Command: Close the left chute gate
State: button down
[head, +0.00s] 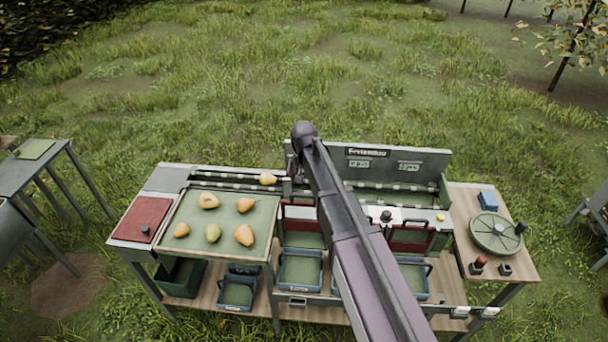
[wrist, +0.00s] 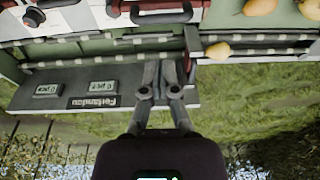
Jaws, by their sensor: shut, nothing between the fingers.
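The left chute gate (head: 299,212) is a dark red panel with a black handle at the front of the sorting bench, left of my arm. In the wrist view, which is upside down, a red panel and dark handle (wrist: 160,12) show at the top edge. I cannot tell how far the gate is open. My gripper (wrist: 165,68) is shut and empty in the wrist view, over the channel and sign board, apart from the handle. In the head view my arm hides the gripper.
Another red gate (head: 406,241) is right of my arm. One pear (head: 267,179) lies on the rails; several lie on the green tray (head: 228,199). Blue crates (head: 301,270) sit below the gates. A sign board (head: 430,159) stands behind. A round green plate (head: 495,233) is at right.

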jog(key=b, duration=1)
send_over(304, 211)
jog(key=shift+s+f, duration=0.15)
jog(key=shift+f, duration=2.65)
jog(key=shift+s+f, duration=0.1)
jog(key=shift+f, duration=2.65)
jog(key=shift+d, duration=0.1)
notch_tip(304, 211, down, 10)
jog(key=b, duration=1)
jog(key=shift+f+b, duration=0.1)
jog(key=shift+b, duration=0.3)
jog(key=shift+s, duration=0.25)
jog(key=shift+s, duration=0.1)
jog(key=shift+r+p, duration=0.25)
jog(key=shift+p, duration=0.05)
